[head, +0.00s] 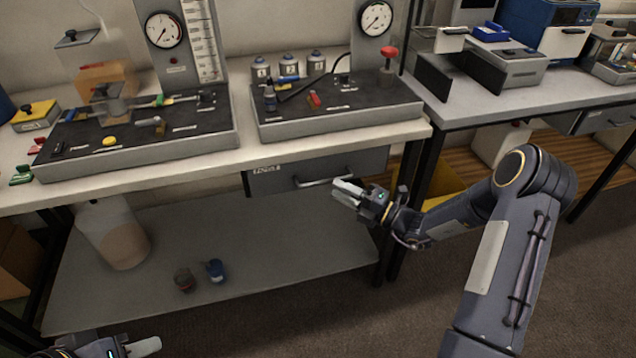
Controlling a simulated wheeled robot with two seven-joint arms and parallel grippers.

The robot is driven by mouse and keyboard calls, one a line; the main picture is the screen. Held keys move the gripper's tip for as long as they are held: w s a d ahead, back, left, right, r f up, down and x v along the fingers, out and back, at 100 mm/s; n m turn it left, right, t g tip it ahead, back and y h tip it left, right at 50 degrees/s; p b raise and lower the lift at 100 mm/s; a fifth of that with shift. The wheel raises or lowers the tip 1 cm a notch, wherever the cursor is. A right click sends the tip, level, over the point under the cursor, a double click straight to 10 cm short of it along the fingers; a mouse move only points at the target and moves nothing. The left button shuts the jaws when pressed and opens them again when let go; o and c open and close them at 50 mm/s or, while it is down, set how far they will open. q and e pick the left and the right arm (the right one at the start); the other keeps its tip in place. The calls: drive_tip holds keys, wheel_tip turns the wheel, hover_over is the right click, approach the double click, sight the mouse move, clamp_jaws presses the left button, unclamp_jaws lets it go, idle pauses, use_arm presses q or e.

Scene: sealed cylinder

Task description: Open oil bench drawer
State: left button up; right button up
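The grey oil bench drawer (275,180) hangs under the right part of the light bench top. Its front looks closed. A pale bar handle (316,183) shows on it, its right end close behind my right gripper. My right gripper (342,192) is in front of the drawer's right part, its pale fingers pointing left towards the handle. Whether it touches the handle, and how far the fingers are apart, I cannot tell. My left gripper (146,347) is low at the bottom left edge, partly cut off, away from the drawer.
Two gauge panels (130,145) (340,112) stand on the bench top. The lower shelf (290,240) holds a large pale jug (112,233) and two small containers (184,279) (215,270). A dark bench leg (408,215) stands right of the drawer, near my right forearm.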

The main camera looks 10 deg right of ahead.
sight(323, 182)
drive_tip(key=x, duration=0.5)
drive_tip(key=shift+w+a, duration=0.2)
drive_tip(key=shift+a, duration=0.15)
clamp_jaws()
